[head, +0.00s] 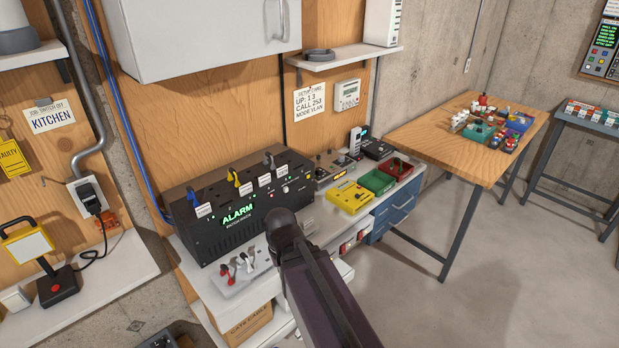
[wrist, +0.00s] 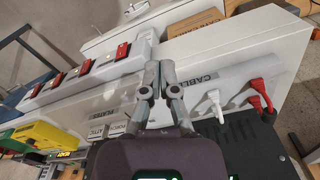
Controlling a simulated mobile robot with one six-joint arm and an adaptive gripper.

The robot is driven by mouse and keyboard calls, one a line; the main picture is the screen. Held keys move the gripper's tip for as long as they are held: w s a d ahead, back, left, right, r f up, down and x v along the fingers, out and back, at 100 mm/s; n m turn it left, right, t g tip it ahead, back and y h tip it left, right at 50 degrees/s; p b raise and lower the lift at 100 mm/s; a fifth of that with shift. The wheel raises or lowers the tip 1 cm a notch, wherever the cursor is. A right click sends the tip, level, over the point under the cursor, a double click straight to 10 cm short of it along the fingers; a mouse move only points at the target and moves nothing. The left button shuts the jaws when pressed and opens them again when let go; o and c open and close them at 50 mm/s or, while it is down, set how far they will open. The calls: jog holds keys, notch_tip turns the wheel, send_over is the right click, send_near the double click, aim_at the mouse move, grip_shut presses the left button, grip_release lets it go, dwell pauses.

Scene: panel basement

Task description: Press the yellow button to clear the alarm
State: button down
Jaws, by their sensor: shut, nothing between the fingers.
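The black alarm box (head: 245,205) stands on the white bench in the head view, with a lit green ALARM sign (head: 237,213) on its front. My gripper (wrist: 157,78) is shut and empty in the wrist view, above the front of the bench. In the head view my arm hides the fingers and part of the bench. The yellow box also shows at the wrist view's left edge (wrist: 40,135).
Green (head: 377,181) and red (head: 397,169) boxes stand beside the yellow one. Red and white plugs (head: 237,268) sit in front of the alarm box. A power strip with red switches (wrist: 85,70) shows in the wrist view. A wooden table (head: 440,140) stands at right.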

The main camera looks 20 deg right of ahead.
aim_at(308, 177)
jog(key=w+d+m+t+y, duration=0.1)
jog(key=w+d, duration=0.2)
jog(key=w, duration=0.1)
jog(key=w+d+r+m+y, duration=0.1)
jog(key=w+d, duration=0.2)
jog(key=w, duration=0.1)
jog(key=w+d+m+t+y, duration=0.1)
jog(key=w+d+y, duration=0.1)
jog(key=w+d, duration=0.1)
jog(key=shift+w+d+r+t, duration=0.1)
jog(key=shift+w+d+t, duration=0.05)
jog(key=shift+w, duration=0.25)
jog(key=shift+w+d+r+t, duration=0.1)
jog(key=shift+w+t, duration=0.05)
jog(key=shift+w, duration=0.25)
jog(key=w+d+r+m+t+y, duration=0.1)
jog(key=w+d+r+m+t, duration=0.1)
jog(key=w+d, duration=0.2)
jog(key=w+d+r+m+t+y, duration=0.1)
jog(key=w+d, duration=0.3)
jog(key=d, duration=0.7)
jog(key=shift+d+r+m+t+y+b, duration=0.35)
jog(key=shift+r+m+t, duration=0.15)
jog(key=shift+r+t, duration=0.25)
jog(key=shift+w+a, duration=0.5)
jog(key=shift+w, duration=0.85)
jog(key=shift+w+a, duration=0.55)
jog(key=shift+w, duration=0.85)
jog(key=shift+w+a, duration=0.5)
jog(key=shift+w, duration=0.85)
